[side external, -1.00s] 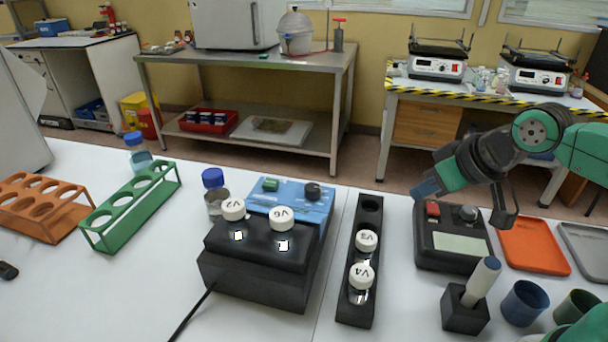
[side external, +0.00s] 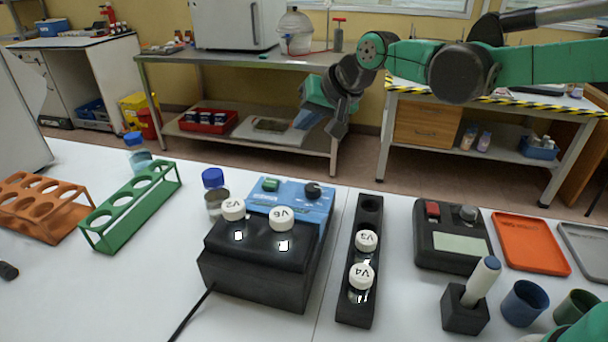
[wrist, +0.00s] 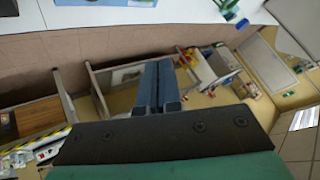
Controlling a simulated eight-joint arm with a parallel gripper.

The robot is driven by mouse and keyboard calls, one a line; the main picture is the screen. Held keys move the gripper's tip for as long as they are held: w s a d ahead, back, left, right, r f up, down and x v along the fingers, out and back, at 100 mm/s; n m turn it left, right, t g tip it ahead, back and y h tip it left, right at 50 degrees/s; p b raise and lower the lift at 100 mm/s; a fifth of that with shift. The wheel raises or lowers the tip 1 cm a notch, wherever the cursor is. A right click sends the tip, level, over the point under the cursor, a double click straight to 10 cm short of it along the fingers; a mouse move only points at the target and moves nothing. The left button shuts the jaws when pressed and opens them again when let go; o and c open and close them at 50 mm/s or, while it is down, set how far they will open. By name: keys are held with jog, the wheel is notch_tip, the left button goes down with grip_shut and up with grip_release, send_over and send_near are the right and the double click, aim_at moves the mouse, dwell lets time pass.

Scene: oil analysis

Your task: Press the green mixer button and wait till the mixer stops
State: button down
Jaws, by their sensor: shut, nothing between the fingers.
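The mixer has a blue base (side external: 312,208) and a black block (side external: 262,248) holding vials V2 (side external: 233,209) and V6 (side external: 281,218). Its green button (side external: 270,185) is at the back left of the blue base, and a black knob (side external: 313,191) is to the right. My gripper (side external: 306,119) is in the air beyond the table's back edge, above and apart from the mixer. Its blue fingers (wrist: 152,84) are together and empty in the wrist view. I cannot tell from the frames whether the mixer is running.
A bottle with a blue cap (side external: 213,179) stands close behind the mixer's left side. A black rack (side external: 355,300) with V3 and V4 stands to the right. Beyond it are a black device (side external: 450,262), an orange tray (side external: 530,245) and a pen-like tool (side external: 482,281) in a holder.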

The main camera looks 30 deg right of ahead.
jog(key=m, duration=0.1)
send_over(265, 180)
jog(key=s, duration=0.2)
notch_tip(265, 180, down, 2)
jog(key=shift+d+y, duration=0.4)
jog(key=shift+f, duration=0.15)
jog(key=shift+f, duration=4.3)
jog(key=shift+f, duration=0.4)
jog(key=shift+f, duration=0.45)
jog(key=shift+r, duration=0.9)
